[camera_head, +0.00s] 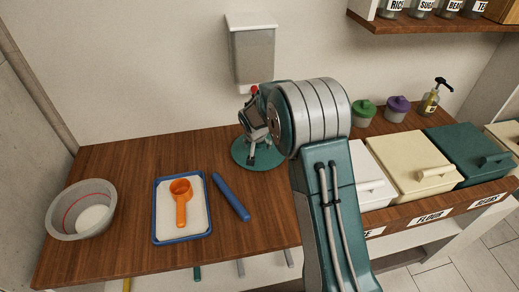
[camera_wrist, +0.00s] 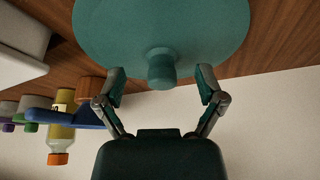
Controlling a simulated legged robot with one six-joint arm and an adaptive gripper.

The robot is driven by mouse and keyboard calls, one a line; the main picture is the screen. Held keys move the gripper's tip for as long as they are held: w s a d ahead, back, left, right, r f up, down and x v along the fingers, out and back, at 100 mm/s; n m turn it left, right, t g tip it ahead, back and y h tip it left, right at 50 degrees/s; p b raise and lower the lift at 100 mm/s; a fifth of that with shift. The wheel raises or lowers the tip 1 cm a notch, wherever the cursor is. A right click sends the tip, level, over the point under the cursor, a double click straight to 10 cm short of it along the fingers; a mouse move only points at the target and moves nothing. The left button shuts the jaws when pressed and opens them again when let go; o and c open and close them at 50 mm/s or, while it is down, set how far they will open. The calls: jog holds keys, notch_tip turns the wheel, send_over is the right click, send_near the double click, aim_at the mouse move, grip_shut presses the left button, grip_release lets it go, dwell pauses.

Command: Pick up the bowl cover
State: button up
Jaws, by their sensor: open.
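The bowl cover (camera_head: 240,158) is a flat teal disc lying on the wooden counter, partly hidden behind my arm and gripper in the head view. In the wrist view the cover (camera_wrist: 120,35) fills the top, with its teal knob (camera_wrist: 161,70) standing out from the centre. My gripper (camera_wrist: 162,82) is open and empty, with one finger on each side of the knob and a visible gap to each. It also shows from behind over the cover in the head view (camera_head: 251,158). I cannot tell whether the fingertips touch the disc.
A grey bowl (camera_head: 60,223), a blue-rimmed tray (camera_head: 158,240) with an orange scoop (camera_head: 181,200) and a blue cylinder (camera_head: 231,196) lie to the left. Lidded bins (camera_head: 410,165), two small jars and a pump bottle (camera_head: 430,102) stand right. A shelf (camera_head: 430,27) hangs above.

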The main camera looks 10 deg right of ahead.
jog(key=w, duration=0.2)
jog(key=w+d, duration=0.1)
jog(key=shift+w+f, duration=0.25)
jog(key=shift+f, duration=0.05)
jog(key=shift+x, duration=1.2)
grip_shut()
